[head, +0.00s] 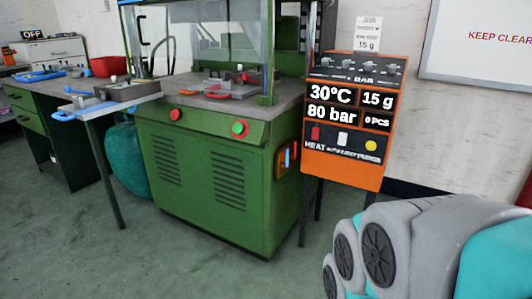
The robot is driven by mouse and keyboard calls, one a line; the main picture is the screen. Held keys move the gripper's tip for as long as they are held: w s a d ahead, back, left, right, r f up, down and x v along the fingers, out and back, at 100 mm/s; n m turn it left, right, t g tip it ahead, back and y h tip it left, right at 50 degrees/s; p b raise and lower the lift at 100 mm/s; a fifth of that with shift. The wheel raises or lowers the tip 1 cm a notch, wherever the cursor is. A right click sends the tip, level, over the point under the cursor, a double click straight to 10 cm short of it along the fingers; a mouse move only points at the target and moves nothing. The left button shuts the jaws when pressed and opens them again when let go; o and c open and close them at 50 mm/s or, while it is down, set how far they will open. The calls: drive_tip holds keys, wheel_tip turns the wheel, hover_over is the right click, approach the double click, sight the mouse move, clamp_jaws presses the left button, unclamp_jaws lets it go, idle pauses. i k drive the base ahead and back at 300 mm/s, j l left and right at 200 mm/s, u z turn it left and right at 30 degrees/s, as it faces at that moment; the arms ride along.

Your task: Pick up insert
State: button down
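I cannot clearly make out the insert. Small metal pieces (113,79) stand on a grey plate or block (125,92) on the small side table to the left of the green machine, but they are too small to identify. Similar small grey parts lie around a metal block (222,83) on the machine's bed. My gripper is not in view. Only grey and teal links of my own arm show at the lower right.
The green machine (205,170) with a clear guard stands in the middle. An orange control panel (343,172) on legs is to its right. The front floor is clear.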

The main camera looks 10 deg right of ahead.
sight(125, 84)
drive_tip(key=i+j+z, duration=0.1)
drive_tip(key=j+z, duration=0.15)
drive_tip(key=z, duration=0.15)
drive_tip(key=j+z, duration=0.35)
drive_tip(key=i+j+z, duration=0.1)
drive_tip(key=z, duration=0.3)
drive_tip(key=j, duration=0.1)
